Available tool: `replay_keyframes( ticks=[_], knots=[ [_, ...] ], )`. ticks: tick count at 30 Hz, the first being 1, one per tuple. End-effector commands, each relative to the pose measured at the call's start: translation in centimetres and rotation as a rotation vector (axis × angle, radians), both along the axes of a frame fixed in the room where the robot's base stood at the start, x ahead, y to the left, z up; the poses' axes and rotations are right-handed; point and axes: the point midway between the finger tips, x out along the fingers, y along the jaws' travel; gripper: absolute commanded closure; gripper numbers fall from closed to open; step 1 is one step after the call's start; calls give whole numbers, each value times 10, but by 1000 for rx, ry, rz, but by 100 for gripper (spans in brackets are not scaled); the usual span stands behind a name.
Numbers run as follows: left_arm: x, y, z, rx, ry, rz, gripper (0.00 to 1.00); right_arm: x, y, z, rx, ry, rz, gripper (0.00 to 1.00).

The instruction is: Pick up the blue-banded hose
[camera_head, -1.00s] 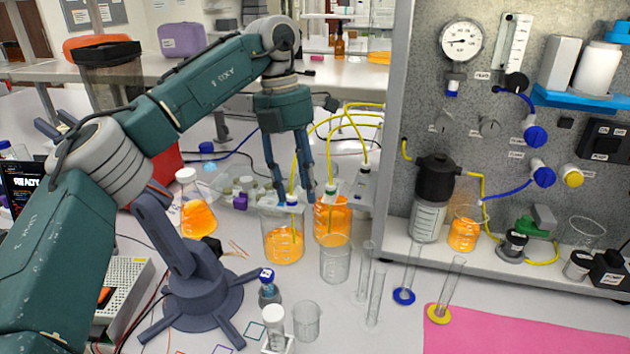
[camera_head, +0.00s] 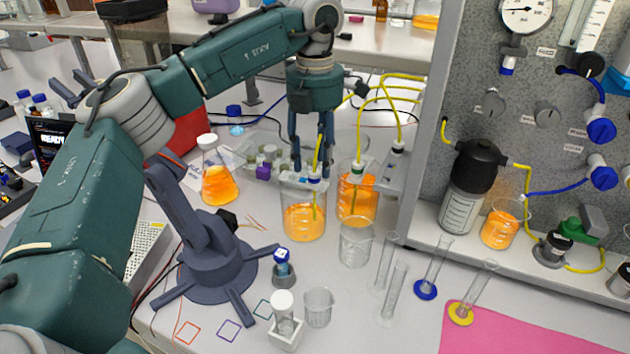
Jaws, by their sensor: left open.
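The blue-banded hose (camera_head: 318,153) is a thin yellow tube. Its blue band (camera_head: 315,176) sits just above a beaker of orange liquid (camera_head: 304,222), and its lower end stands in that beaker. My left gripper (camera_head: 311,164) is open and points down over the beaker. Its fingers are close to the hose, just above the band, with the hose near the right-hand finger. I cannot tell whether they touch. The upper hose is partly hidden by the gripper. My right gripper is not in view.
An empty beaker (camera_head: 355,248) and glass cylinders (camera_head: 396,288) are in front. An orange flask (camera_head: 216,182) stands left. The rig panel (camera_head: 470,90) rises at right.

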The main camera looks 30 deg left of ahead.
Motion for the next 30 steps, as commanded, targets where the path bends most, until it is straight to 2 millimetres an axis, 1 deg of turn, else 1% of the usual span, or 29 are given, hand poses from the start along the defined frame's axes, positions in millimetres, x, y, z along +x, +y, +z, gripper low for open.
replay_keyframes(
  ticks=[1,3,6,9,14,15,17,18,20,21,30],
  knots=[
    [-2,-1,-6,0,3,0,58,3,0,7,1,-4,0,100],
    [-2,-1,-16,1,2,1,58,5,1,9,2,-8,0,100],
    [-2,-1,-27,-1,1,1,58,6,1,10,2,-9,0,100],
    [-2,-2,-31,-2,-1,1,58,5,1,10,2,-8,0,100],
    [-2,-2,-31,-1,-2,1,58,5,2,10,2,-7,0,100],
    [-2,-2,-31,-1,-2,1,62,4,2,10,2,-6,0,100],
    [-2,-2,-31,-1,-2,1,74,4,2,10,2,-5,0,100],
    [-2,-2,-31,-1,-2,1,82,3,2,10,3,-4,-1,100],
    [-2,-2,-31,-1,-2,1,94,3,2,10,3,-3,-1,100],
    [-1,-2,-31,-1,-2,1,95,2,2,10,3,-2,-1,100],
    [-1,-2,-30,-1,-2,1,95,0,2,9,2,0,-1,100]
  ],
)
